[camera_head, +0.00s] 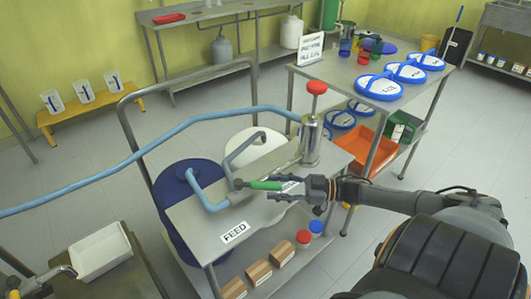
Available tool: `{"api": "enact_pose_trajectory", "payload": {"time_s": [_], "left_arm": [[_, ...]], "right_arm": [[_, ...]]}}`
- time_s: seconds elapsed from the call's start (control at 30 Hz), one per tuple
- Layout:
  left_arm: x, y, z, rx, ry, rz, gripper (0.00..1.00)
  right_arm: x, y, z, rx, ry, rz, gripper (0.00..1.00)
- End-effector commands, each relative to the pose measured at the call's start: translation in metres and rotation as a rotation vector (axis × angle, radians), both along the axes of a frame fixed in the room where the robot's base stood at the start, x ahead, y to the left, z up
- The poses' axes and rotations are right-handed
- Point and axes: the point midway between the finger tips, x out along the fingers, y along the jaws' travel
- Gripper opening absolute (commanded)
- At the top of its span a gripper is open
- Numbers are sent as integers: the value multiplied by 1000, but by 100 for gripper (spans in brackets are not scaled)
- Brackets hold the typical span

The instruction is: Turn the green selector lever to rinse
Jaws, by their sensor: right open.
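The green selector lever (266,185) lies about level above the steel bench top, its free end pointing right. Its left end meets a small dark pivot (239,184). My right gripper (274,187) comes in from the right, open, with one finger on the far side of the lever and one on the near side. I cannot tell whether either finger touches it. A FEED label (234,233) lies on the bench at the near left. Another label (292,186) is partly hidden by my gripper, its text unreadable.
Blue pipes (206,191) and a grey pipe (238,150) rise left of the lever. A steel cylinder with a red knob (312,140) stands behind my gripper. A second bench with blue lids (378,87) is at the back right. Boxes (258,272) sit on the lower shelf.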

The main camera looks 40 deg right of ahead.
Motion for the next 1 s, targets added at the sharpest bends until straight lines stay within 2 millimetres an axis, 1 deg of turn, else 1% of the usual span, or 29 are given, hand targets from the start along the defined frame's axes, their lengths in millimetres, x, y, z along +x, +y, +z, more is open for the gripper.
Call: {"api": "enact_pose_trajectory", "payload": {"time_s": [0.03,0.1,0.2,0.33,0.5,0.77,0.87,0.9,0.93,0.97,1.0], "left_arm": [[0,-1,0,-1,-1,0,46],[1,-1,0,-1,-1,0,46],[1,-1,0,-1,-1,0,46],[1,-2,0,-2,-2,0,46],[1,-2,0,-2,-2,0,46],[1,-2,0,-2,-2,0,46],[4,-2,-1,-3,-3,0,46],[7,-3,-2,-4,-6,1,46],[12,-4,-4,-4,-10,1,46],[18,-5,-5,-5,-13,2,46],[27,-7,-7,-6,-20,4,46]], "right_arm": [[-10,-9,-1,-3,6,-2,46],[-21,-19,-2,-2,7,-2,46],[-35,-32,-1,-3,4,-1,46],[-49,-45,-1,0,4,-1,46],[-58,-53,0,0,1,0,46],[-58,-53,0,0,0,0,46],[-59,-50,-4,-2,-7,-1,28],[-61,-45,-9,-5,-19,-3,19],[-62,-39,-15,-12,-36,-6,13],[-64,-31,-22,-20,-60,-9,7],[-68,-17,-34,-39,-100,-17,0]]}}
